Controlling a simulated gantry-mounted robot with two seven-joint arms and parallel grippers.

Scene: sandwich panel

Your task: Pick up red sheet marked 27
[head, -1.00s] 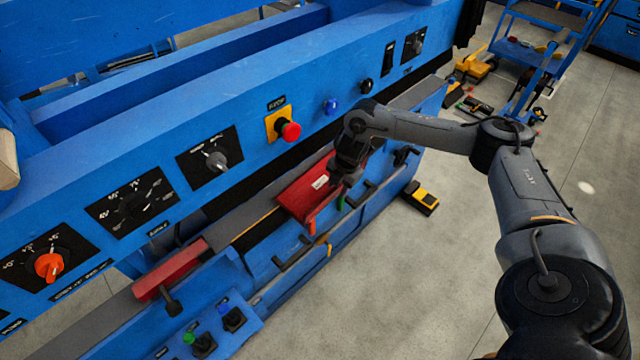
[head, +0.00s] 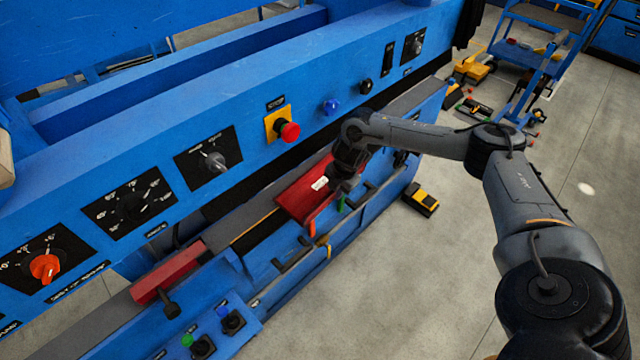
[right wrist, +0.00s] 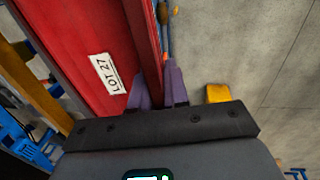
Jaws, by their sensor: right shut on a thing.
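The red sheet (head: 305,190) lies on the blue machine's bed, below the panel of knobs, with a white label near its right part. In the right wrist view the red sheet (right wrist: 85,45) fills the upper left, and its label reads "LOT 27". My right gripper (head: 348,180) is at the sheet's right end. In the right wrist view my right gripper (right wrist: 158,85) is shut on the sheet's raised red edge, one finger on each side. The fingertips are partly hidden in the head view. My left gripper is not in view.
The blue machine's front panel with knobs and a red stop button (head: 290,131) rises behind the sheet. Levers stand along the bed's front. A red block (head: 168,272) lies further left. A yellow-black pedal (head: 420,198) is on the floor.

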